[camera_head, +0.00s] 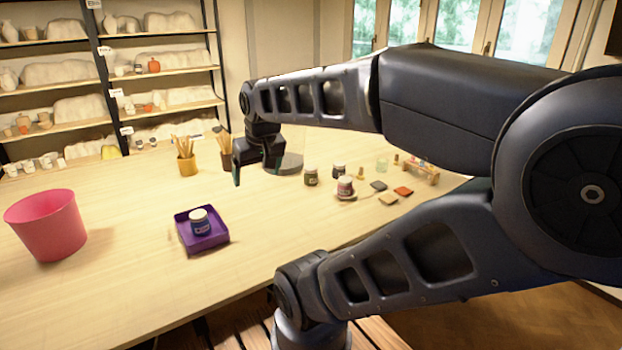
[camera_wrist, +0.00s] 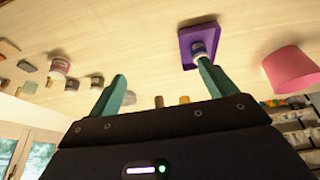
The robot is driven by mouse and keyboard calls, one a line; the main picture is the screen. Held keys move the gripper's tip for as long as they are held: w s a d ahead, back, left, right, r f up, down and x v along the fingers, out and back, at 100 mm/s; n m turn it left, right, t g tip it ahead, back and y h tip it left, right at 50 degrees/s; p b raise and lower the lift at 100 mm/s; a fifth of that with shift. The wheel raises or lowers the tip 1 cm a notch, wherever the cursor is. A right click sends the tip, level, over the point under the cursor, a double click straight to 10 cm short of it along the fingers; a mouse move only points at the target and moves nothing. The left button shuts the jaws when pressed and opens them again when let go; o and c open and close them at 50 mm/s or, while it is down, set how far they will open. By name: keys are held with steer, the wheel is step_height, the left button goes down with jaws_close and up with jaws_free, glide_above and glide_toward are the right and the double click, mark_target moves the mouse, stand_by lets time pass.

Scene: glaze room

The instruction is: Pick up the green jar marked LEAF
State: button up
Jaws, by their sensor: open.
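A small jar with a dark lid and a dull green body (camera_head: 311,176) stands upright on the table, right of my gripper. Its marking is too small to read, so I cannot confirm LEAF. What looks like the same jar shows in the wrist view (camera_wrist: 97,83), left of the fingers. My gripper (camera_head: 256,173) is open and empty, above the table and apart from the jar. Its two green fingers are spread in the wrist view (camera_wrist: 163,72), with bare table between them.
A dark jar (camera_head: 339,169) and a reddish-labelled jar (camera_head: 345,186) on a dish stand close to the green one. A purple tray (camera_head: 221,240) holds a blue-labelled jar (camera_head: 199,223). A pink bucket (camera_head: 47,226), a brush pot (camera_head: 187,166) and coloured tiles (camera_head: 403,191) are around.

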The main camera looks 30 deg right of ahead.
steer(key=w+d+r+n+g+h, duration=0.15)
steer(key=w+d+n, duration=0.35)
steer(key=w, duration=0.7)
steer(key=n+g+y, duration=0.2)
steer(key=n+g, duration=0.1)
steer(key=n, duration=1)
glide_above(311, 168)
steer(key=shift+h, duration=0.25)
steer(key=f, duration=1.5)
steer(key=shift+a+f, duration=0.25)
steer(key=shift+a, duration=0.05)
steer(key=shift+d+f, duration=0.25)
steer(key=shift+f, duration=0.1)
step_height(311, 168, down, 5)
steer(key=shift+w+d+f, duration=0.15)
steer(key=shift+f, duration=2.55)
steer(key=c, duration=1.2)
steer(key=shift+r, duration=0.1)
steer(key=shift+c, duration=0.2)
